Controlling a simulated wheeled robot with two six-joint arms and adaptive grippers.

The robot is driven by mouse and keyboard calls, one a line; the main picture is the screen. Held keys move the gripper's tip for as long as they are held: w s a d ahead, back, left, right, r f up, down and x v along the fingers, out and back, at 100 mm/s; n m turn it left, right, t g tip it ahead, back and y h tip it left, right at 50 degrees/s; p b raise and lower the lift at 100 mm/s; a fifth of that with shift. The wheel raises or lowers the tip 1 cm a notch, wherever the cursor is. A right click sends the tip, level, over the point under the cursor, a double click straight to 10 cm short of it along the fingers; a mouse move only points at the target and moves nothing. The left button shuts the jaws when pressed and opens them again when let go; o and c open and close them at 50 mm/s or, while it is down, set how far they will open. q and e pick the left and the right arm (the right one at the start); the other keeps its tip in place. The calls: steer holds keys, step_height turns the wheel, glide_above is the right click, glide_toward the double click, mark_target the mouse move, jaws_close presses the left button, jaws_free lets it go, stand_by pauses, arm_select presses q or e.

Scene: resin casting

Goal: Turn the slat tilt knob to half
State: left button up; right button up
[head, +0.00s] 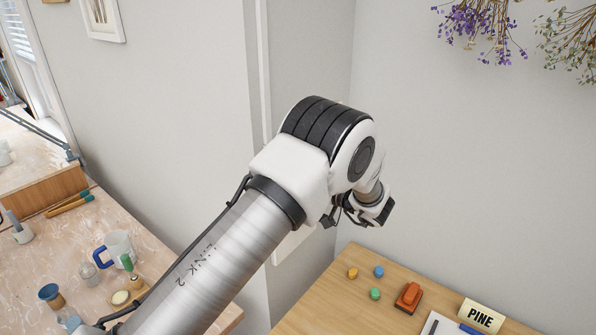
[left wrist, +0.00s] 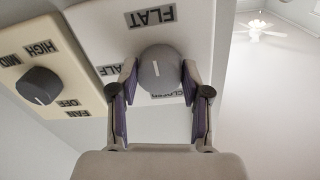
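The slat tilt knob (left wrist: 160,72) is a round dark grey dial with a short white mark, on a white plate (left wrist: 112,42) in the left wrist view. The plate reads FLAT above the knob and CLOSED below it. HALF, to the left, is partly covered by a finger. The white mark runs roughly up and down the picture, in line with FLAT. My left gripper (left wrist: 160,84) has one finger on each side of the knob, and both appear to touch its rim. In the head view my left arm hides the plate and knob. My right gripper is not in view.
A cream fan plate with its own dark fan knob (left wrist: 40,86) sits left of the slat plate. In the head view, a wooden table (head: 325,300) holds an orange object (head: 409,297), small coloured pieces and a PINE card (head: 481,315). A cluttered workbench (head: 165,262) stands left.

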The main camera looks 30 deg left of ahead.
arm_select(q)
steer(key=shift+f+n+b, duration=0.1)
steer(key=shift+n+b, duration=0.3)
steer(key=shift+b, duration=0.3)
steer(key=n+b, duration=0.2)
steer(key=b, duration=0.1)
steer(key=n+b, duration=0.2)
steer(key=b, duration=0.2)
steer(key=n+b, duration=0.3)
steer(key=shift+w+f+b, duration=0.1)
steer(key=shift+f+b, duration=0.2)
steer(key=shift+b, duration=0.1)
steer(key=n+b, duration=0.4)
steer(key=b, duration=0.2)
steer(key=n+b, duration=0.5)
steer(key=b, duration=0.1)
steer(key=shift+r+g+y+b, duration=0.2)
steer(key=shift+g+y+b, duration=0.1)
steer(key=shift+y, duration=0.1)
steer(key=shift+r+n+b, duration=0.25)
steer(key=shift+n+b, duration=0.6)
steer(key=shift+n, duration=0.05)
steer(key=o, duration=1.2)
steer(key=shift+c, duration=0.2)
steer(key=shift+w+a, duration=0.1)
steer(key=shift+a, duration=0.05)
